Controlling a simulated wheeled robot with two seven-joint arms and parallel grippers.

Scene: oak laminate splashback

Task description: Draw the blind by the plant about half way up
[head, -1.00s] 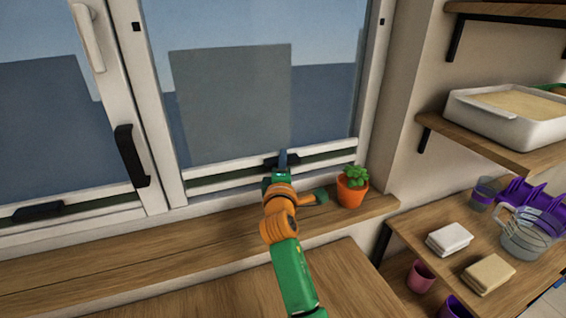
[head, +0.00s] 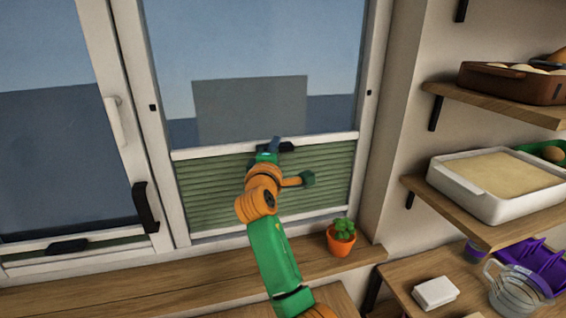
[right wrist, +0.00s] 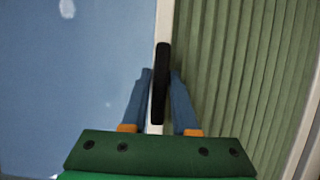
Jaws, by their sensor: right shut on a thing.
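The green pleated blind (head: 317,179) by the plant is partly drawn up, covering the lower part of the right-hand window. The black handle (head: 302,147) sits on this rail. My right gripper (head: 275,146) is shut on the handle; in the right wrist view the two blue fingers stand either side of the black handle (right wrist: 160,85), with the green pleats (right wrist: 235,65) to the right. The plant (head: 343,236) stands in an orange pot on the sill, right of my arm. My left gripper is not in view.
A second blind with a black handle (head: 67,247) is low in the left window. Shelves with a white dish (head: 455,193) are at the right. The glass above the rail is clear.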

